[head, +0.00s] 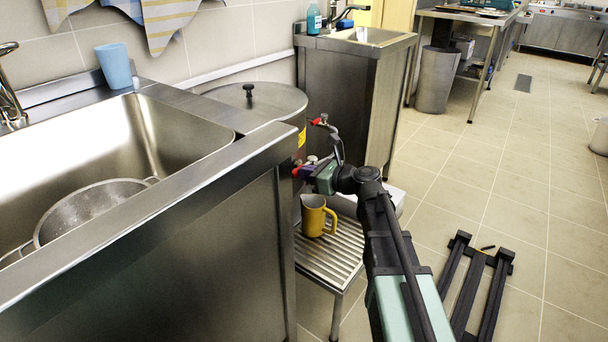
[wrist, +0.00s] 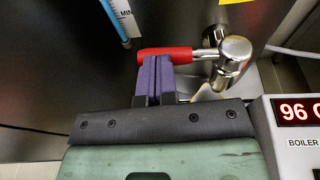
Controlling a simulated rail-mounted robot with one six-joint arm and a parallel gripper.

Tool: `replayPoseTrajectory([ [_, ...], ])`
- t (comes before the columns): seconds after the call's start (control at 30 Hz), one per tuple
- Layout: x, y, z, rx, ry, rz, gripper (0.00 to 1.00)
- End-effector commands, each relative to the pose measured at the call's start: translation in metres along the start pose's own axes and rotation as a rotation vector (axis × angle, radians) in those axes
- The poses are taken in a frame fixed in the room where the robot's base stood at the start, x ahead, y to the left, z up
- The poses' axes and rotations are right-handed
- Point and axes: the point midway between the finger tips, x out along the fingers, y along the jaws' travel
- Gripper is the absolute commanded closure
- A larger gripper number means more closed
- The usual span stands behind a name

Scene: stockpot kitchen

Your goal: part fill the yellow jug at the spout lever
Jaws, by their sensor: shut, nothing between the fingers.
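The yellow jug (head: 314,215) stands upright on a slatted metal stand (head: 340,255), below my gripper, its handle towards the right. My gripper (head: 311,162) is shut and empty beside the big steel pot. In the wrist view its purple fingertips (wrist: 153,62) are together at the red spout lever (wrist: 165,53), overlapping its lower edge; I cannot tell whether they touch. The lever lies sideways, joined to a chrome tap (wrist: 235,50). The tap's spout mouth and the level inside the jug are not clear.
The lidded pot (head: 262,98) stands behind the sink counter (head: 190,190). Another red-handled fitting (head: 320,122) is above my gripper. A boiler display (wrist: 300,112) reading 96 is right in the wrist view, a sight tube (wrist: 115,20) upper left. Floor at right is mostly clear.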

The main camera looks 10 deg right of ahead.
Motion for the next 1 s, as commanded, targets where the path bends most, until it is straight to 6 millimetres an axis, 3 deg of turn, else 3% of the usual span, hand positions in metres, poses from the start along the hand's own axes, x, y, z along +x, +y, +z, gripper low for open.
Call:
replayPoseTrajectory([
  [0.4, 0.001, 0.0, 0.001, 0.0, -0.001, 0.002, 1.0],
  [0.53, -0.007, 0.002, 0.001, 0.0, 0.0, 0.003, 1.0],
  [0.67, -0.032, 0.008, 0.003, 0.0, 0.0, 0.004, 1.0],
  [0.9, -0.101, 0.014, 0.004, -0.001, -0.001, 0.004, 1.0],
  [1.0, -0.121, 0.016, 0.003, 0.0, -0.001, 0.005, 1.0],
])
